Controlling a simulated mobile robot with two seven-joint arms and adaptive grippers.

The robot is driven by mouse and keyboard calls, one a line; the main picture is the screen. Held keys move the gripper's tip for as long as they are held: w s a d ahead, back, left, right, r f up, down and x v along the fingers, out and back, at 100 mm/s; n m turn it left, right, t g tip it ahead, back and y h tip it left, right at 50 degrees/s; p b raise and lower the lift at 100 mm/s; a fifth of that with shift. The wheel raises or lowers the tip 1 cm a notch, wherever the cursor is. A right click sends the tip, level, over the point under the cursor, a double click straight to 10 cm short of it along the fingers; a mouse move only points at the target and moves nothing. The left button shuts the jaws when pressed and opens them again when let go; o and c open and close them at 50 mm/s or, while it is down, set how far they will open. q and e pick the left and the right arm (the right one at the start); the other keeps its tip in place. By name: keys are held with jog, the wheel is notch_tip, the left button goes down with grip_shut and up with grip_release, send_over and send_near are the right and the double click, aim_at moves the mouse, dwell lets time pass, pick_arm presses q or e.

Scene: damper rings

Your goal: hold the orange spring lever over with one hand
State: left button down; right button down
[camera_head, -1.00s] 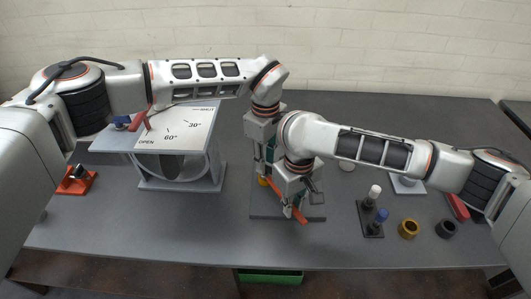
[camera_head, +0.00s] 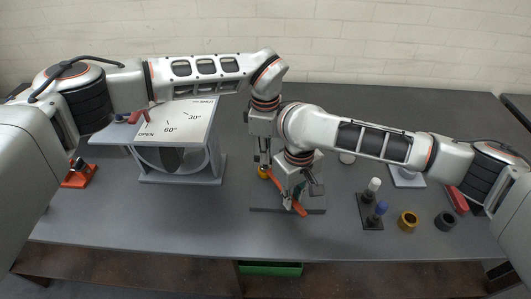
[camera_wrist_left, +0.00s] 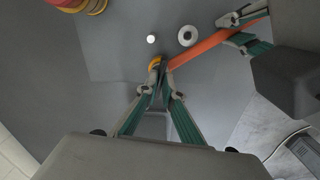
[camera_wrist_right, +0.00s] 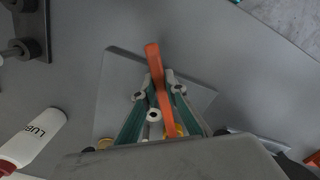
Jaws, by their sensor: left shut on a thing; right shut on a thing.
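The orange spring lever (camera_head: 300,208) lies over the grey base plate (camera_head: 315,203). My right gripper (camera_head: 294,200) is shut on the lever from above. In the right wrist view the lever (camera_wrist_right: 153,55) passes between the fingertips (camera_wrist_right: 158,92), its free end sticking out beyond them. The lever (camera_wrist_left: 200,47) also shows in the left wrist view, running toward my left fingertips. My left gripper (camera_wrist_left: 166,75) is shut at a yellow ring (camera_wrist_left: 154,62), which it partly hides. The ring (camera_head: 263,173) shows below the left fingers in the head view.
A black peg holder (camera_head: 371,224), a gold ring (camera_head: 408,221) and a black ring (camera_head: 445,221) are at the right. A green bin (camera_head: 270,268) is below the front edge. My arms are close together.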

pick_arm(q)
jog(key=c, duration=2.5)
grip_release()
jog(key=shift+n, duration=0.5)
jog(key=o, duration=0.3)
jog(key=shift+o, duration=0.2)
jog(key=shift+r, duration=0.2)
jog(key=shift+r, duration=0.8)
jog(key=shift+r, duration=3)
